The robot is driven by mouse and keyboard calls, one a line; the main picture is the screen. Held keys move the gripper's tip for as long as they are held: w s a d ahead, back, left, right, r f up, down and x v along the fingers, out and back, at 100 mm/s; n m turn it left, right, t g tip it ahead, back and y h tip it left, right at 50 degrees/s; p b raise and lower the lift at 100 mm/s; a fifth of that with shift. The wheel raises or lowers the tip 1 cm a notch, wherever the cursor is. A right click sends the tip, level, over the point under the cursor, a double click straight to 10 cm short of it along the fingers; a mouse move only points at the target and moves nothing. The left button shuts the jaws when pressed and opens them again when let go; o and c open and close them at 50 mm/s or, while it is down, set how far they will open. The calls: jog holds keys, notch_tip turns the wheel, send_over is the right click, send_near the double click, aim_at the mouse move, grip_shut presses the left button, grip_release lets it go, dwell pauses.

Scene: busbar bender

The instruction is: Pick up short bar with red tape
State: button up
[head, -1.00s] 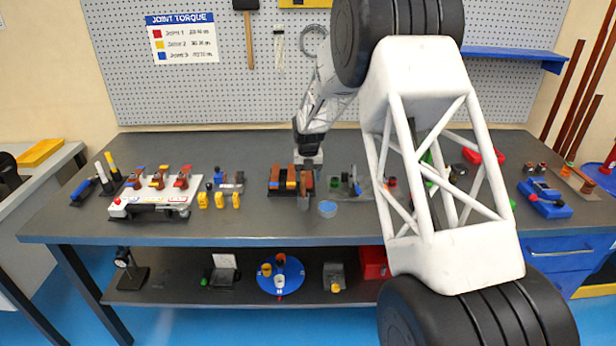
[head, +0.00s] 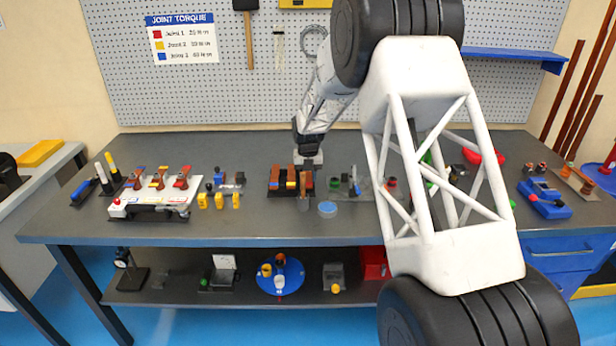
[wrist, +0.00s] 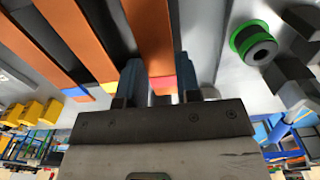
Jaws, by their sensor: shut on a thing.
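The short bar with red tape (wrist: 150,40) is copper coloured, with a red band at its near end in the wrist view. My gripper (wrist: 160,80) is shut on this bar near the taped end, one finger on each side. In the head view my gripper (head: 307,166) is at the right side of the dark bar rack (head: 283,194). I cannot tell whether the bar is clear of the rack. The finger tips are partly hidden by the bar and the gripper body.
Two more copper bars, one with yellow tape (wrist: 108,87) and one with blue tape (wrist: 74,92), lie to the left. A green-ringed black cylinder (wrist: 254,44) is to the right. Yellow blocks (head: 219,200) stand left of the rack. A blue round disc (head: 327,209) lies in front.

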aim_at(309, 180)
notch_tip(309, 180, up, 10)
dwell(0.6)
jog(key=shift+d, duration=0.1)
dwell(0.6)
